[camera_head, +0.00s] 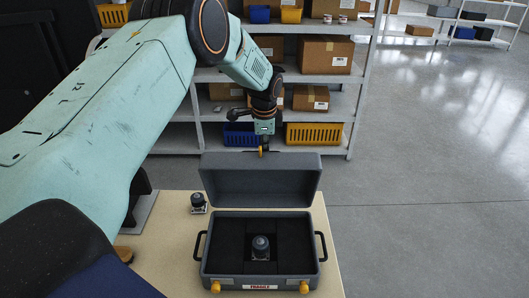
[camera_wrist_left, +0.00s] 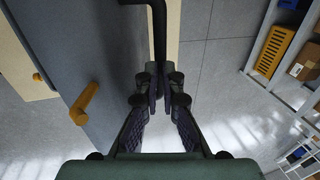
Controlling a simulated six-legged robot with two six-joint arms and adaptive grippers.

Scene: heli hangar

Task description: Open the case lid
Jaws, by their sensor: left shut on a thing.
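The grey case (camera_head: 261,275) sits on the table with its lid (camera_head: 260,180) raised and standing up at the back. A dark knobbed part (camera_head: 261,246) sits in the middle of its dark lining. My left gripper (camera_head: 264,143) is at the lid's top edge, partly hidden behind it. In the left wrist view, the gripper (camera_wrist_left: 160,88) is shut on a black handle (camera_wrist_left: 159,35) beside the grey lid face (camera_wrist_left: 65,60). An orange latch (camera_wrist_left: 85,102) shows on that face. My right gripper is not in view.
A similar small part (camera_head: 198,202) stands on the tan table (camera_head: 171,230) left of the case. Behind is a metal shelf (camera_head: 345,103) with boxes and a yellow crate (camera_head: 314,134). The floor to the right is clear.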

